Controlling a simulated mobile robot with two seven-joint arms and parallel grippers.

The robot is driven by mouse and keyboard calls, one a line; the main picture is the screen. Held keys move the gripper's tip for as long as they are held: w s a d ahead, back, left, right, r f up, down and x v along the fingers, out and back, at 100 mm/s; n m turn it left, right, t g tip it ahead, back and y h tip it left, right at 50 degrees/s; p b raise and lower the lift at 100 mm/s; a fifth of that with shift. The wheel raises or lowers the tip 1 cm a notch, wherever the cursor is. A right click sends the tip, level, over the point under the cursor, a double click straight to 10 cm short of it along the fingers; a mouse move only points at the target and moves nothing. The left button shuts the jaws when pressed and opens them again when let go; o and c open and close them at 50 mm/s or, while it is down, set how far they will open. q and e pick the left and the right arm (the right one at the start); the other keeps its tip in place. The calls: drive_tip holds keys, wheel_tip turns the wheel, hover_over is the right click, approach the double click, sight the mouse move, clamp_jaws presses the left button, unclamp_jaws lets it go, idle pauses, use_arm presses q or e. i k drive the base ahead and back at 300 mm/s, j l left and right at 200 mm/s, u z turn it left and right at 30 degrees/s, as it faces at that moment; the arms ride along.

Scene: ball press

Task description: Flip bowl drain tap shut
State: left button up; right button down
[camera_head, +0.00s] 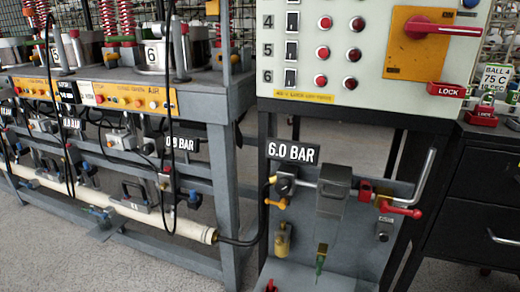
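A small green lever (320,262) hangs down below that unit, pointing roughly straight down. No label shows which part is the bowl drain tap, and I cannot tell whether the green lever is open or shut. Neither of my grippers is in view.
A red-handled valve (400,209) sits on a bent pipe at the panel's right. Above is a control box with buttons and a red rotary handle (440,27). A black drawer cabinet (480,215) stands right. A grey press bench (130,80) fills the left. Floor shows in front.

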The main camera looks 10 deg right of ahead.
sight(320, 262)
drive_tip(key=k+j, duration=0.1)
drive_tip(key=k, duration=0.9)
